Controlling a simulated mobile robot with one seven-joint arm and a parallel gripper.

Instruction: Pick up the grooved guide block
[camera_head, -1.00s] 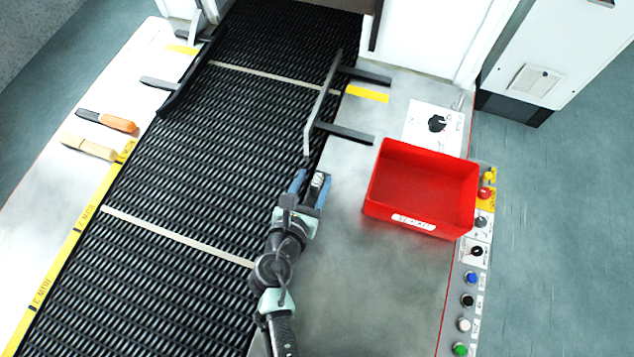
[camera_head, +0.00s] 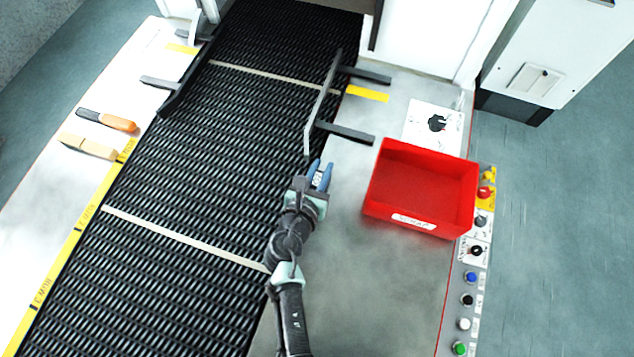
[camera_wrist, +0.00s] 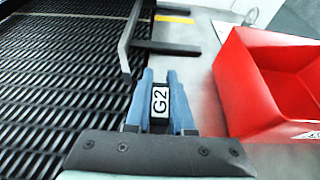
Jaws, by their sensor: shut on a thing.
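The grooved guide block (camera_wrist: 159,101) is a small dark piece with a white "G2" label. It is between the two blue fingers of my gripper (camera_wrist: 160,78) in the wrist view, and the fingers are shut on it from both sides. In the head view, my gripper (camera_head: 320,174) is at the right edge of the belt, beside the metal table top, and only a small pale bit of the block (camera_head: 318,179) shows between the fingers. The groove is hidden. I cannot tell whether the block touches the surface below.
A red bin (camera_head: 418,190) stands on the table to the right. A grey guide rail (camera_head: 322,103) with brackets is just beyond my gripper. The black mesh belt (camera_head: 180,170) lies to the left. A row of buttons (camera_head: 467,300) lines the right edge.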

